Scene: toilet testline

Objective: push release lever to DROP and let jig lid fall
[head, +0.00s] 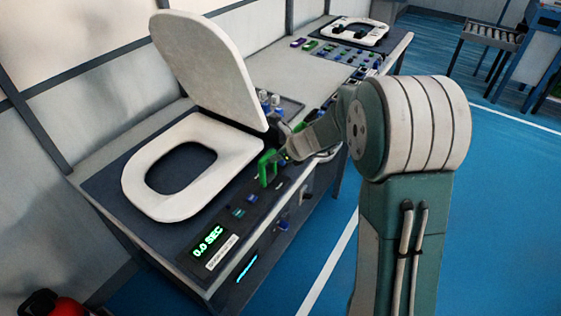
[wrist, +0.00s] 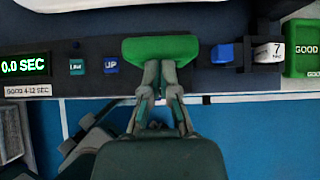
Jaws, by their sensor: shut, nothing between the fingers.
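The white jig lid (head: 207,68) stands raised, leaning back above the white seat ring (head: 140,187) on the bench. A green handle (head: 267,168), apparently the release lever, stands at the bench's front edge by the lid's right side. It also shows in the wrist view (wrist: 160,46), right of a blue tile marked UP (wrist: 110,64). No DROP mark is readable. My gripper (wrist: 160,68) is shut and empty, with its fingertips at the near edge of the green handle; I cannot tell whether they touch. In the head view my arm partly hides the gripper.
The timer display (head: 208,242) reads 0.0 SEC. A second seat jig (head: 354,31) is farther back. Blue floor is open to the right.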

